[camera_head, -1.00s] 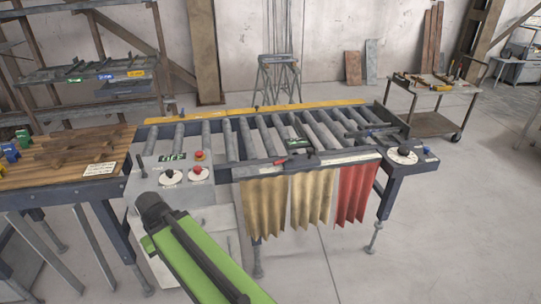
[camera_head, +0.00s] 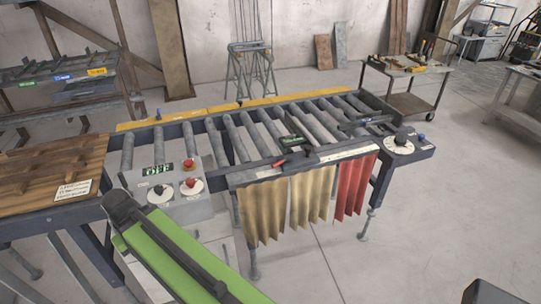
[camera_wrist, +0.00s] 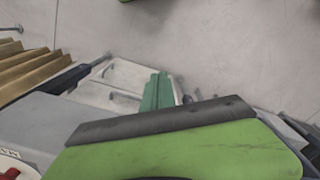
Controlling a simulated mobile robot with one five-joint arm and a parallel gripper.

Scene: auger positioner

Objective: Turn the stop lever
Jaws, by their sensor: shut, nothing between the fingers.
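A red-tipped lever (camera_head: 279,163) sits on the front rail of the roller conveyor (camera_head: 262,128) in the head view. It may be the stop lever, but I see no label on it. A small dark unit with a green face (camera_head: 294,142) is beside it. My green arm reaches up from the bottom of the head view, left of the lever and well apart from it.
A control box (camera_head: 176,205) reading OFF, with a black and a red knob, stands near my arm. Tan (camera_head: 265,210) and red curtains (camera_head: 355,187) hang in front. Open floor lies to the right.

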